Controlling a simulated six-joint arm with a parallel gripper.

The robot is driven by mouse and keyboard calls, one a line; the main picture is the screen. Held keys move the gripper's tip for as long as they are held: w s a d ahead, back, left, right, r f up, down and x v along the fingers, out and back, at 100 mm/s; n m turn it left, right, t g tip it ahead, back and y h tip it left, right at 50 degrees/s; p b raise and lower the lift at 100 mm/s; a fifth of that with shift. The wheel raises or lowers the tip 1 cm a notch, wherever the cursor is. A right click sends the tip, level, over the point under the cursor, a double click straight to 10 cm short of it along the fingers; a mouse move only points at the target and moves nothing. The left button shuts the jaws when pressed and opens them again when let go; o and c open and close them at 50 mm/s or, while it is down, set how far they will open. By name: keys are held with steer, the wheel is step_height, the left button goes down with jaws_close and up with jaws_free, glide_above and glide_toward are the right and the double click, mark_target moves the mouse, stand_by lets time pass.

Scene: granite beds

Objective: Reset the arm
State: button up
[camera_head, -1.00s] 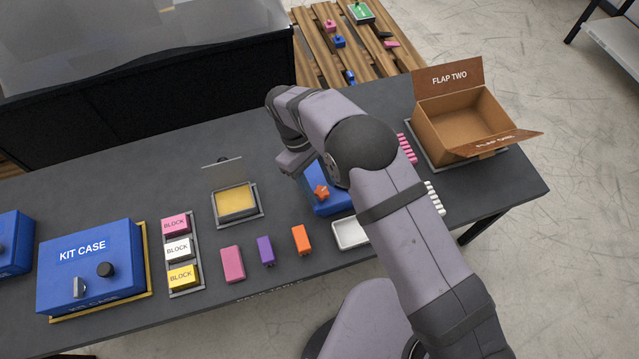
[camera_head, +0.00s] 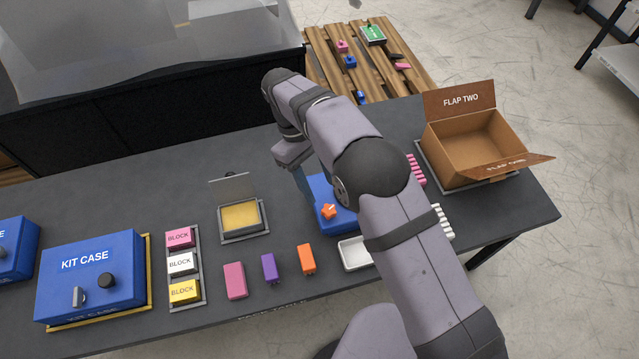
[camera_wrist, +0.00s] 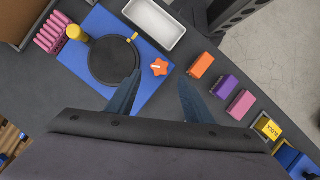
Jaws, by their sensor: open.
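My gripper (camera_wrist: 158,98) is open, with its two dark blue fingers apart and nothing between them in the wrist view. In the head view its fingers (camera_head: 304,184) hang above the table beside the blue board (camera_head: 322,188); my arm hides part of that board. In the wrist view the blue board (camera_wrist: 83,68) carries a black disc (camera_wrist: 112,60), a yellow knob (camera_wrist: 77,33) and an orange star (camera_wrist: 159,67). The gripper appears clear of these things.
A white tray (camera_head: 355,254), orange block (camera_head: 307,259), purple block (camera_head: 269,268) and pink block (camera_head: 235,281) line the front. A lidded box (camera_head: 240,217) and blue kit case (camera_head: 90,280) stand left. An open carton (camera_head: 468,148) stands right. Dark table (camera_head: 120,202) is bare at the back.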

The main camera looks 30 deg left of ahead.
steer(key=w+d+r+m+y+p, duration=0.1)
steer(key=w+d+r+m+p, duration=0.1)
steer(key=d+r, duration=0.35)
steer(key=w+d+r+m+y+p, duration=0.1)
steer(key=w+d+r+m, duration=0.15)
steer(key=d, duration=0.65)
steer(key=w+d+r+m+y+p, duration=0.1)
steer(key=d+r+m+p, duration=0.15)
steer(key=d, duration=0.45)
steer(key=s+d+r+m+t+y+p, duration=0.1)
steer(key=s+d+r+m+p, duration=0.2)
steer(key=s+d+m, duration=0.5)
steer(key=s+d, duration=0.4)
steer(key=d, duration=0.4)
steer(key=shift+s+d, duration=0.2)
